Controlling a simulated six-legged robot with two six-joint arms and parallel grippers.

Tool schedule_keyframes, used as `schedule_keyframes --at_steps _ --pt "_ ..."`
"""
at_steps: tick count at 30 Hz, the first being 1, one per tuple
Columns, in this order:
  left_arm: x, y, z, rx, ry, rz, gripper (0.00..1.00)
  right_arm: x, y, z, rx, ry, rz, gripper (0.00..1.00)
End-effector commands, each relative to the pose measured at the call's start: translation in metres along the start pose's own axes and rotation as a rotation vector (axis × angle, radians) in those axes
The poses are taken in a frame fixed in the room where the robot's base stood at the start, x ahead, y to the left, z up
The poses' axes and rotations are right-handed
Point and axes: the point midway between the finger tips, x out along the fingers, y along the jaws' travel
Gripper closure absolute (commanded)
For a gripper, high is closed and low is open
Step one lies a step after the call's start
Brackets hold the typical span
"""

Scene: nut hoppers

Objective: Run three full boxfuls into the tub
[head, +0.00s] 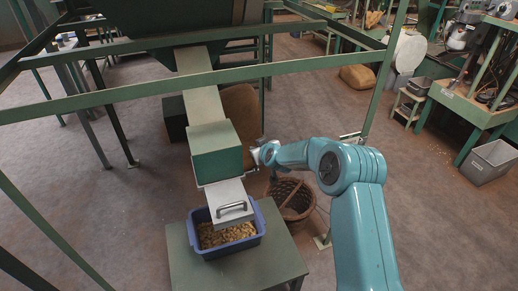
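The blue-purple tub (254,247) stands on a low green table, with a layer of tan nuts (225,235) in it. Above it is a green box (217,155) at the lower end of a sloping chute (198,75). A pale metal plate with a dark handle (232,208) extends from the box over the tub's back part and hides some of the nuts. My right gripper (258,156) is at the right side of the box, small and partly hidden; I cannot tell whether it touches anything or is open. My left gripper is out of view.
A dark hopper (170,22) sits in a green frame whose rail (300,76) crosses the view. A wicker basket (291,197) and a brown sack (240,112) stand on the floor beside the box. The low table (275,266) has bare room around the tub.

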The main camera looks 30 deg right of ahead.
Motion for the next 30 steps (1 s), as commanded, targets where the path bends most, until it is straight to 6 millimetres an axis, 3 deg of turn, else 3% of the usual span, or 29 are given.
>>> schedule_keyframes --at_steps 1,19,20,21,30 --pt "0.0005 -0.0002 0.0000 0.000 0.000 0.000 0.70 0.0017 -0.0025 0.0068 0.003 -0.014 -0.007 1.00" --pt "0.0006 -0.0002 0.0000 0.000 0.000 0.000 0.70 0.0018 -0.0036 0.0089 0.002 -0.018 -0.010 1.00" --pt "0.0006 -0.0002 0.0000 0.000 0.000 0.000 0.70 0.0018 -0.0037 0.0090 0.002 -0.018 -0.010 0.55" --pt "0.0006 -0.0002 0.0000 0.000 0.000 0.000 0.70 0.0017 -0.0036 0.0086 0.002 -0.017 -0.010 0.42" --pt "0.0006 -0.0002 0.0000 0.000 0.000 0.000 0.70 0.0002 -0.0016 0.0037 0.001 -0.007 -0.004 0.41"
